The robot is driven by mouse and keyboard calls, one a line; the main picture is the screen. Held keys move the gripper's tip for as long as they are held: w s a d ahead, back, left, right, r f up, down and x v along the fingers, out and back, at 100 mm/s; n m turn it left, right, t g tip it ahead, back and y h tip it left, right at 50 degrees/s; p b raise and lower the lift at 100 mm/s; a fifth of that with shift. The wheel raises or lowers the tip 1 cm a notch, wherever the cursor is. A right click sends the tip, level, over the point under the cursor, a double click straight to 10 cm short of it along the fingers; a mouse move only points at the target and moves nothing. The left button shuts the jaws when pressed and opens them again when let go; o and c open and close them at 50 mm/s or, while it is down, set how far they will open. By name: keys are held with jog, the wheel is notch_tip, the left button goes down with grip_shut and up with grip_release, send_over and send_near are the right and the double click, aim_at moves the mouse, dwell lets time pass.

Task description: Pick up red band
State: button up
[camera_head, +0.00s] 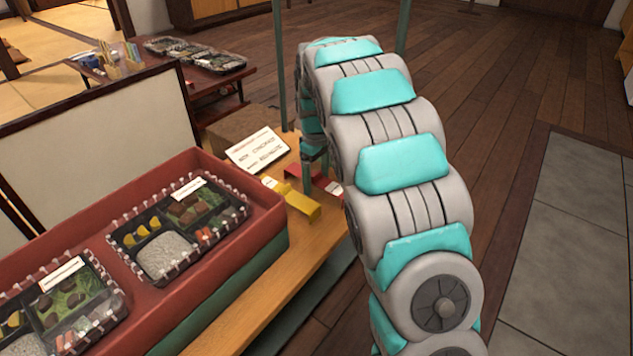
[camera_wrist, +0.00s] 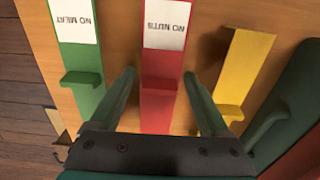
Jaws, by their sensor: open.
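The red band (camera_wrist: 160,105) lies on the wooden tabletop, with a white "NO NUTS" label at one end and a raised tab near its middle. In the head view the red band (camera_head: 327,186) is partly hidden behind my arm. My gripper (camera_wrist: 159,74) is open, with one finger on each side of the red band. The fingers look apart from it, and nothing is held. In the head view my gripper (camera_head: 314,158) is over the table by the red band, mostly hidden by my arm. I cannot tell its exact height.
A green band (camera_wrist: 82,62) labelled "NO MEAT" and a yellow band (camera_wrist: 242,70) flank the red one. A red and green crate (camera_head: 265,200) with lunch boxes (camera_head: 165,256) stands left of the bands. A printed sign (camera_head: 257,149) stands behind them. Open floor lies to the right.

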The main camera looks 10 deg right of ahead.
jog(key=c, duration=0.8)
jog(key=shift+o, duration=0.2)
jog(key=shift+r, duration=0.1)
